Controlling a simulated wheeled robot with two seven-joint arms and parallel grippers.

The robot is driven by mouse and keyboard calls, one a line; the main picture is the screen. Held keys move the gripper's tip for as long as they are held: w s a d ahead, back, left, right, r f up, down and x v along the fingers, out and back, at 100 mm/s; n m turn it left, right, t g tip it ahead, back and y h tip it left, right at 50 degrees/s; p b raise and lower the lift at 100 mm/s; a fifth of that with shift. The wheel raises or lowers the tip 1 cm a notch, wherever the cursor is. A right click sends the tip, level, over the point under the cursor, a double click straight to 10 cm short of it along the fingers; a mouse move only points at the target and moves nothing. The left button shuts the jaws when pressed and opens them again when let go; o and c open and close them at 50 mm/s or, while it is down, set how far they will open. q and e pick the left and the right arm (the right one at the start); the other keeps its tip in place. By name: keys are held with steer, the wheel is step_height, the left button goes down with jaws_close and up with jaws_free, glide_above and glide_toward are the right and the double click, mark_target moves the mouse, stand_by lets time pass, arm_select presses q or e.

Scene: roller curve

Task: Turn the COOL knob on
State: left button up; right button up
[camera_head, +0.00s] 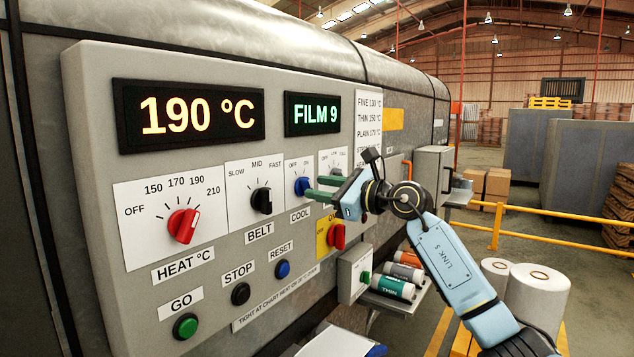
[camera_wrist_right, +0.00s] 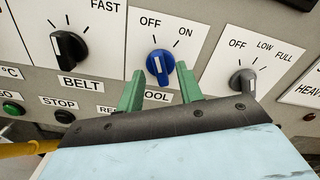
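The COOL knob (camera_head: 302,186) is blue with a white mark, on a white plate labelled OFF and ON. In the right wrist view the knob (camera_wrist_right: 160,65) has its mark pointing up and slightly left, towards OFF. My right gripper (camera_head: 314,188) reaches in from the right with two green fingers spread apart. In the wrist view its fingertips (camera_wrist_right: 159,72) stand to the left and right of the blue knob, with space between them and it. I cannot tell whether the tips reach the knob's depth. My left gripper is not in view.
The black BELT knob (camera_head: 261,200) is left of COOL; a grey OFF/LOW/FULL knob (camera_wrist_right: 243,81) is right. A red knob (camera_head: 337,236) on yellow sits below my right gripper. The red HEAT knob (camera_head: 183,226) is farther left. A shelf holds several rolls (camera_head: 392,286).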

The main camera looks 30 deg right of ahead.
steer(key=shift+x, duration=0.85)
steer(key=shift+c, duration=0.5)
jaws_close()
